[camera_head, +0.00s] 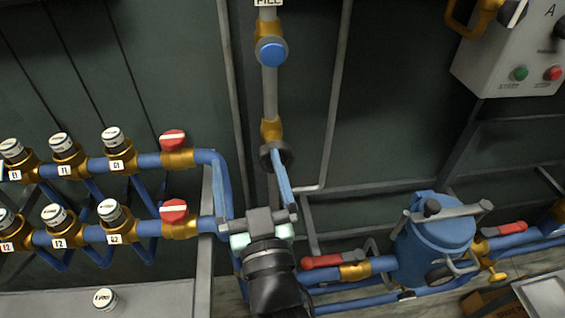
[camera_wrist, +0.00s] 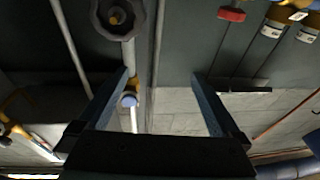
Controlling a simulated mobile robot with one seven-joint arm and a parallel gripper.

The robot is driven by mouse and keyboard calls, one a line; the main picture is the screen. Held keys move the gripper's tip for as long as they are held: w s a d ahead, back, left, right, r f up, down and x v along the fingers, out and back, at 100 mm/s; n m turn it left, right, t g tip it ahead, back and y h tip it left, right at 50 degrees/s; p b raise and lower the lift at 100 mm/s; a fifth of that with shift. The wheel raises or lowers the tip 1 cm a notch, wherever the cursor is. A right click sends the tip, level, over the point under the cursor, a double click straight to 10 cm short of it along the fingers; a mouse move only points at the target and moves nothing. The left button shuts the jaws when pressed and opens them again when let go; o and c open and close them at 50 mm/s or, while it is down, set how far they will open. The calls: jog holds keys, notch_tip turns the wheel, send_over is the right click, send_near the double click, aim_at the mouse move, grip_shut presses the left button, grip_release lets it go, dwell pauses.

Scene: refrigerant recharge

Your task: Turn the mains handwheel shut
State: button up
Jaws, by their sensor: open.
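My gripper (camera_head: 247,165) is open and empty, left of and below the handwheel in the head view. In the wrist view my two long fingers (camera_wrist: 161,75) are wide apart, and the wheel lies outside them, beyond the left finger.
A blue round knob (camera_head: 271,52) is higher on the same pipe. A blue vessel (camera_head: 437,230) stands at lower right. A control box (camera_head: 515,60) hangs at upper right.

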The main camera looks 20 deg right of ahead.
jog(key=s+d+f+m+g+h+p, duration=0.1)
jog(key=s+d+f+g+p, duration=0.1)
jog(key=s+d+f+p, duration=0.3)
jog(key=x, duration=0.8)
jog(key=shift+w+a+f+p, duration=0.2)
jog(key=shift+w+a+p, duration=0.1)
jog(key=shift+w+a, duration=0.05)
jog(key=shift+s+f, duration=0.1)
jog(key=shift+c, duration=1.1)
jog(key=c, duration=1)
jog(key=m+p, duration=0.1)
jog(key=m, duration=0.3)
jog(key=shift+c, duration=0.3)
jog(key=shift+m, duration=0.6)
